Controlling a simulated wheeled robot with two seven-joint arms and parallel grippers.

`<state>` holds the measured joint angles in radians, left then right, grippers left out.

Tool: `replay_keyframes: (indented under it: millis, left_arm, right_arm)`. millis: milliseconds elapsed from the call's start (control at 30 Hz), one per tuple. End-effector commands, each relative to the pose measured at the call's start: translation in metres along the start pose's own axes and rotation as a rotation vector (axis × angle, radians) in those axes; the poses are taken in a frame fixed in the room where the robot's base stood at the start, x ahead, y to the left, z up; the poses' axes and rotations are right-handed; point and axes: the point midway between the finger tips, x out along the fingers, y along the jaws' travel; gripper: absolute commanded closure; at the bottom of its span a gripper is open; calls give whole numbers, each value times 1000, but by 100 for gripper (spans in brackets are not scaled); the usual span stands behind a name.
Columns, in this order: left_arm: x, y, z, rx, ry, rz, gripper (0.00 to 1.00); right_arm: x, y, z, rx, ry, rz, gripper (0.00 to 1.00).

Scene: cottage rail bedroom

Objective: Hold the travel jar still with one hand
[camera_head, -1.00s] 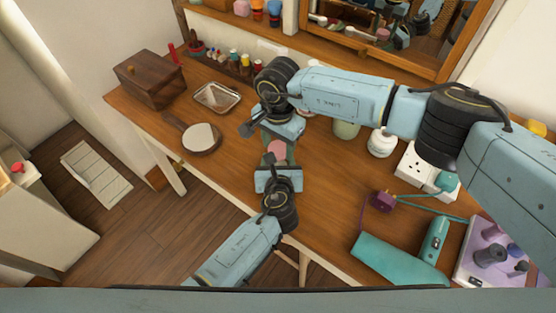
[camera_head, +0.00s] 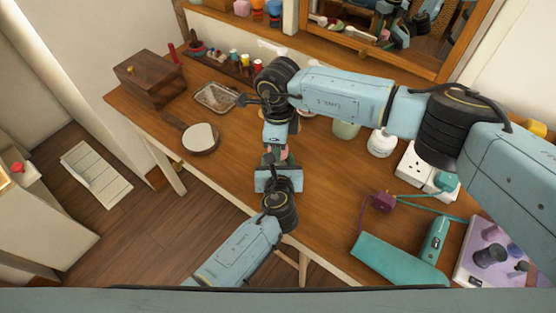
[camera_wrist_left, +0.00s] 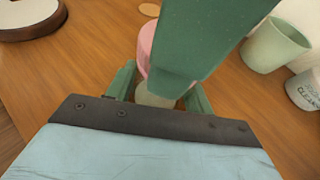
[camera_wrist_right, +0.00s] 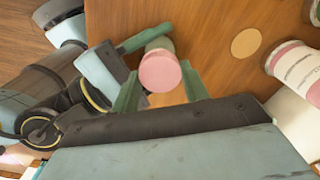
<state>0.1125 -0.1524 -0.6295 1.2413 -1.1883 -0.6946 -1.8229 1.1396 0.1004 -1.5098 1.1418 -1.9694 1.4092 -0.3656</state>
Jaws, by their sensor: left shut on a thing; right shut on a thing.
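The travel jar has a pale, translucent body and a pink lid. In the left wrist view the pale body (camera_wrist_left: 155,96) is between my left gripper's green fingers (camera_wrist_left: 158,88), and a green finger of my right gripper crosses in front. In the right wrist view the round pink lid (camera_wrist_right: 160,73) faces the camera between my right gripper's fingers (camera_wrist_right: 160,85). In the head view my left gripper (camera_head: 277,165) is below and my right gripper (camera_head: 277,148) comes from above. They meet at the jar, mostly hidden there. Both grippers are shut on it.
On the wooden table (camera_head: 320,190) are a hand mirror (camera_head: 200,138), a metal tray (camera_head: 217,97), a wooden box (camera_head: 149,78), a green cup (camera_head: 346,130), and a white jar (camera_head: 382,144). A teal hair dryer (camera_head: 400,262) and power strip (camera_head: 415,165) lie right. A tan disc (camera_wrist_right: 247,42) lies nearby.

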Motion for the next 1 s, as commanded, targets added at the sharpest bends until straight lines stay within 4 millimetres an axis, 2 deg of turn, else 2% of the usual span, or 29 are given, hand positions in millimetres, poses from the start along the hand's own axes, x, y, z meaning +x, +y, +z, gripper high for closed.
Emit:
replay_keyframes:
  millis: [100,267,400,433,567,867,1000]
  left_arm:
    - [0,0,0,0,0,1,100]
    - [0,0,0,0,0,1,100]
    - [0,0,0,0,0,1,100]
    - [0,0,0,0,0,1,100]
    - [0,0,0,0,0,1,100]
    - [0,0,0,0,0,0,100]
    - [0,0,0,0,0,0,100]
  right_arm:
    - [0,0,0,223,0,0,83]
    - [0,0,0,473,1,0,83]
    - [0,0,0,459,1,0,83]
    - [0,0,0,459,1,0,53]
    - [0,0,0,458,1,0,36]
    - [-1,1,0,456,0,1,34]
    - [-13,0,0,456,-2,0,34]
